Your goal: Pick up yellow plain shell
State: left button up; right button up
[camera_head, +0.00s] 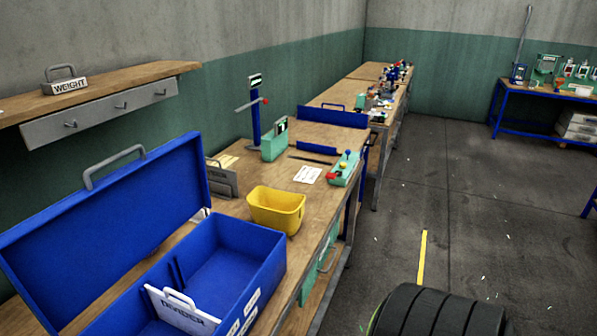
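A yellow open-topped container (276,209) stands on the wooden workbench, right of the open blue box. It is plain yellow and looks empty, and it is the only large yellow object on the bench. I cannot tell for certain that it is the yellow plain shell. Neither of my grippers shows in the head view.
An open blue toolbox (236,238) with a white divider (181,308) fills the near bench. Behind the yellow container are a green control box (345,170) and a green device (274,143). A black tyre (440,312) lies at the bottom right; the floor beyond is mostly clear.

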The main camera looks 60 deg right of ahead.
aim_at(277, 213)
jog(key=z, duration=1.6)
jog(key=i+l+u, duration=0.15)
jog(key=u, duration=0.2)
jog(key=i+l+u, duration=0.1)
jog(key=l+u, duration=0.55)
jog(key=i+l+u, duration=0.25)
jog(key=l, duration=1)
jog(key=l+u, duration=0.25)
jog(key=l, duration=1)
